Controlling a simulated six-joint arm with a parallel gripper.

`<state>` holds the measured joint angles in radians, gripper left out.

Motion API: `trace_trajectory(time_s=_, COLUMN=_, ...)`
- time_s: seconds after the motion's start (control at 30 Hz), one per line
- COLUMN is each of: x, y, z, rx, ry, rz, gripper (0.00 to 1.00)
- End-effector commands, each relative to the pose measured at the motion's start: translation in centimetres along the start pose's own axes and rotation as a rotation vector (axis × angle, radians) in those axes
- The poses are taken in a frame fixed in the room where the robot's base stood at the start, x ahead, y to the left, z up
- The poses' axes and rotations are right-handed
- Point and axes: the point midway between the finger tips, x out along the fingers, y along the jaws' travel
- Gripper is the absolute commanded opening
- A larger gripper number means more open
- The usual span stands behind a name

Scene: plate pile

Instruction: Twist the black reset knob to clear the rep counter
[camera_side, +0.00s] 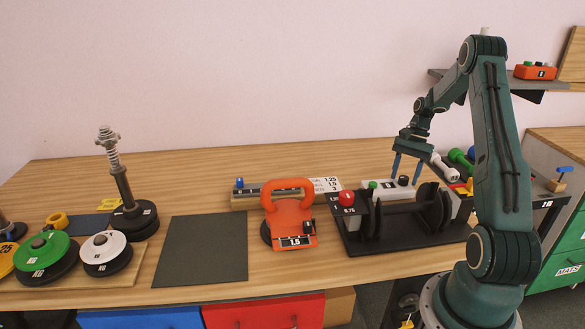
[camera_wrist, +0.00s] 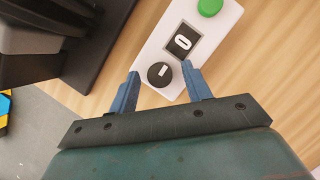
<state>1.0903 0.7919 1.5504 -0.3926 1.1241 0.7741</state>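The black reset knob (camera_wrist: 160,74) is round with a white pointer line and sits at the near end of a white counter box (camera_wrist: 205,22) in the wrist view. A small dark display (camera_wrist: 183,41) reading 0 and a green button (camera_wrist: 210,6) share the box. In the side view the knob (camera_side: 404,181) shows small on the box. My gripper (camera_wrist: 162,84) is open, its blue fingers on either side of the knob, with gaps to it visible. In the side view my gripper (camera_side: 406,171) points down above the box; its exact height over the knob is hard to tell.
A black rack (camera_side: 400,240) with dark plates stands just in front of the box. A red ball-topped part (camera_side: 346,198) is to its left, beside an orange kettlebell (camera_side: 290,218). Dumbbells (camera_side: 458,157) lie to the right. A grey mat (camera_side: 200,250) is bare.

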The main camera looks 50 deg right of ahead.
Motion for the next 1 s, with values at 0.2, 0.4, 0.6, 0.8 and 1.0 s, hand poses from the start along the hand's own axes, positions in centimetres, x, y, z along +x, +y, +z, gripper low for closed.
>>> trace_trajectory(time_s=0.2, x=0.05, y=0.01, z=0.03, rx=-0.001, ry=-0.002, rz=0.001, gripper=0.49)
trace_trajectory(time_s=0.4, x=0.06, y=-0.02, z=0.05, rx=-0.018, ry=-0.002, rz=0.009, gripper=0.49)
trace_trajectory(time_s=0.6, x=0.06, y=-0.06, z=0.05, rx=-0.074, ry=-0.002, rz=0.032, gripper=0.49)
trace_trajectory(time_s=0.8, x=0.09, y=-0.15, z=0.10, rx=-0.163, ry=-0.003, rz=0.069, gripper=0.49)
trace_trajectory(time_s=1.0, x=0.09, y=-0.22, z=0.08, rx=-0.257, ry=-0.002, rz=0.108, gripper=0.49)
